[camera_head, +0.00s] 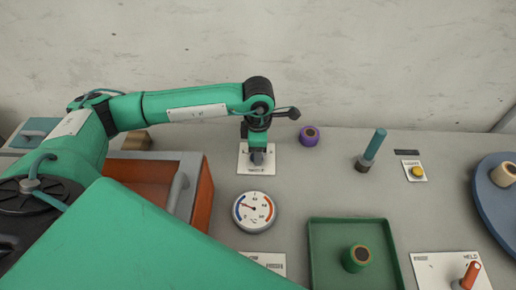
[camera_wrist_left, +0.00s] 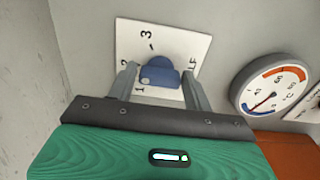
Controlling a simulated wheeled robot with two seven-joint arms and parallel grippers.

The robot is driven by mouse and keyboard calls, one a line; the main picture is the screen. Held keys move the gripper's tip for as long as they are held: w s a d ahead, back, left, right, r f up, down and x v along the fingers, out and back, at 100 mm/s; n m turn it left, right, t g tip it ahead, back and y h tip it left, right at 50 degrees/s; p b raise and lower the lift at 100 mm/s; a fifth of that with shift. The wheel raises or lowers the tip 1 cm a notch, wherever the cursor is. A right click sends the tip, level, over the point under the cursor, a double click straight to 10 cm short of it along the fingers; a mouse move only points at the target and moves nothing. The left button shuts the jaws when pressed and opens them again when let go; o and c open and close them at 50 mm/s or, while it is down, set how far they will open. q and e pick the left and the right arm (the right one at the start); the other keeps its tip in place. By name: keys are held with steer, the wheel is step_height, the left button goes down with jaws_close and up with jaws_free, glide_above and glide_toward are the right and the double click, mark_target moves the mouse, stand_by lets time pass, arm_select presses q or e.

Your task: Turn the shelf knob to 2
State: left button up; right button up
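The shelf knob (camera_wrist_left: 162,70) is blue and sits on a white plate (camera_wrist_left: 180,38) marked 1, 2 and 3, with part of a label at its right edge. A small pale mark on the knob is on the side toward the 1. My left gripper (camera_wrist_left: 160,80) is open, with one finger on each side of the knob; I cannot tell whether either touches it. In the head view my left gripper (camera_head: 257,148) points down over the plate (camera_head: 246,167) and hides most of the knob. My right gripper is not in view.
A round dial gauge (camera_head: 254,212) is just in front of the plate. A purple ring (camera_head: 309,136) and a teal-handled lever (camera_head: 372,150) stand to the right. A green tray (camera_head: 325,235) holds a green spool (camera_head: 356,258). An orange-sided box (camera_head: 203,200) is at left.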

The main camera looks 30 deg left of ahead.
arm_select(q)
steer(key=shift+o, duration=1.4)
step_height(320, 180, up, 14)
steer(key=shift+f, duration=0.1)
